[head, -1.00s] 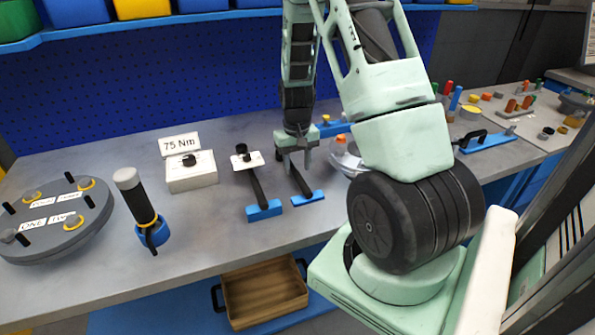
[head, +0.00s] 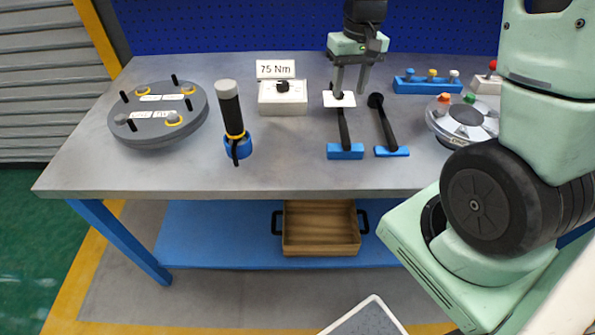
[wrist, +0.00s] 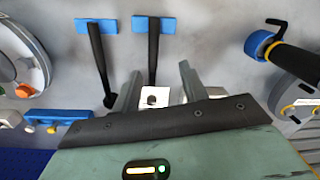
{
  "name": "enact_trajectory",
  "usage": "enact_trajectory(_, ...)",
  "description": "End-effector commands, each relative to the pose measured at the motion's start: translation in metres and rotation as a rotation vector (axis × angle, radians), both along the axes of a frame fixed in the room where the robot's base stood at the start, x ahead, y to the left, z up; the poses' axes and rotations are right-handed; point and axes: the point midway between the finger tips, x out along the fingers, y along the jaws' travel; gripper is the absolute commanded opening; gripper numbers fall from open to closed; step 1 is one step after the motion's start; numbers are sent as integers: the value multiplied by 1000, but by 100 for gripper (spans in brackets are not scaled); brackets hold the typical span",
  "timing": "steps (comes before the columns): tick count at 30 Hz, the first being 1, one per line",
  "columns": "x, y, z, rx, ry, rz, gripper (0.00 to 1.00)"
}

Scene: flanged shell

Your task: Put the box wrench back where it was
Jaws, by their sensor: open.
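Two black-handled tools stand side by side in blue holders on the grey bench. The right one (head: 387,122) has a rounded black head and matches a box wrench; it also shows in the wrist view (wrist: 99,58). The left one (head: 343,128) has a white square plate (head: 339,99) at its far end and shows in the wrist view (wrist: 153,55). My gripper (head: 350,90) is open and points down by the white plate. In the wrist view the plate (wrist: 155,97) lies between the fingers, which look empty. Contact cannot be told.
Left on the bench are a white box (head: 283,103) under a "75 Nm" sign, an upright black-handled tool (head: 231,110) and a round grey flange (head: 160,125) with pins. A silver dish (head: 463,122) and a blue rack (head: 427,85) stand right. The bench front is clear.

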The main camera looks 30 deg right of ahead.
Motion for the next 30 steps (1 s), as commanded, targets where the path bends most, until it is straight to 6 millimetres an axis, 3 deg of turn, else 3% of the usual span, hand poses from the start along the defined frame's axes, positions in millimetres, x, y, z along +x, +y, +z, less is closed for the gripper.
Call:
enact_trajectory(1,-7,54,10,12,-12,124,43)
enact_trajectory(3,-28,119,20,24,-23,286,43)
enact_trajectory(6,-77,193,31,29,-32,511,43)
enact_trajectory(9,-127,236,36,20,-40,696,43)
enact_trajectory(12,-165,258,38,7,-45,826,43)
enact_trajectory(16,-191,267,38,-4,-50,910,43)
enact_trajectory(30,-195,268,38,-6,-51,922,43)
